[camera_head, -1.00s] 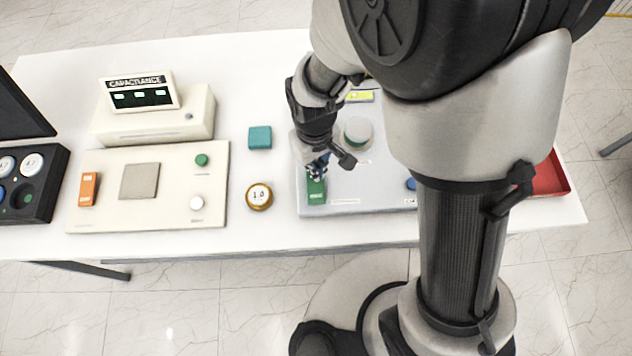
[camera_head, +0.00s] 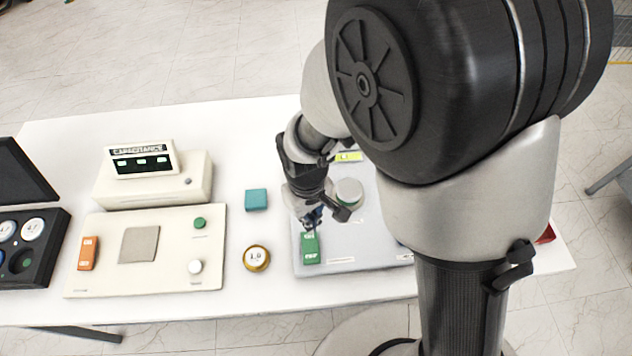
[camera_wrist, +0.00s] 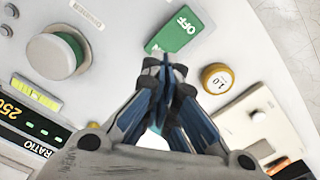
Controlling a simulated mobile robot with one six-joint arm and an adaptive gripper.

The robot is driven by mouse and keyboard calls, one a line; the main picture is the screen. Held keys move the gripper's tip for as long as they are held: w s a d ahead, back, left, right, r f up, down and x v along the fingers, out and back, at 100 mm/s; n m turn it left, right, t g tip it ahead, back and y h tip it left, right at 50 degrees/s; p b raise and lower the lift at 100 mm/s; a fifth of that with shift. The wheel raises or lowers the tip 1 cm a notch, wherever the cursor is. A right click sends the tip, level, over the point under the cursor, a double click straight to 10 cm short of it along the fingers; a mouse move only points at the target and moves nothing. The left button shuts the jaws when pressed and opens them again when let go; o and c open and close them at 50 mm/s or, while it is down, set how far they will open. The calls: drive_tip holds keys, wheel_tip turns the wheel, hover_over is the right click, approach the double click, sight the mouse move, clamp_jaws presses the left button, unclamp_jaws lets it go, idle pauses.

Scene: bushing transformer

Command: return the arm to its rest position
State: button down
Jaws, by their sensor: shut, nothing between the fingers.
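My gripper (camera_head: 312,222) is shut and empty, and it points down over the front left part of the grey panel (camera_head: 350,258). Its blue-grey fingers also show closed together in the wrist view (camera_wrist: 166,66). The green switch (camera_head: 310,250) lies just below the fingertips in the head view. In the wrist view the green switch (camera_wrist: 176,30) reads OFF and sits just beyond the tips. I cannot tell whether they touch it. My arm is bent and reaches over the panel, hiding its right part.
A green-and-white knob (camera_head: 348,192) stands close beside my gripper. A gold-rimmed 1.0 disc (camera_head: 256,258) and a teal block (camera_head: 256,199) lie to the left. Farther left are the capacitance meter (camera_head: 150,180), a cream board (camera_head: 180,275) and a black case (camera_head: 55,240).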

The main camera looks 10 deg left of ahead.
drive_tip(key=s+d+r+m+t+b, duration=0.3)
drive_tip(key=d+r+m+b, duration=0.25)
drive_tip(key=d+r, duration=0.95)
drive_tip(key=s+d+r+m+t+b, duration=0.1)
drive_tip(key=s+d+m, duration=0.2)
drive_tip(key=s+d, duration=0.2)
drive_tip(key=shift+s+d+r+t, duration=0.25)
drive_tip(key=shift+s+r+t, duration=0.05)
drive_tip(key=shift+s, duration=0.4)
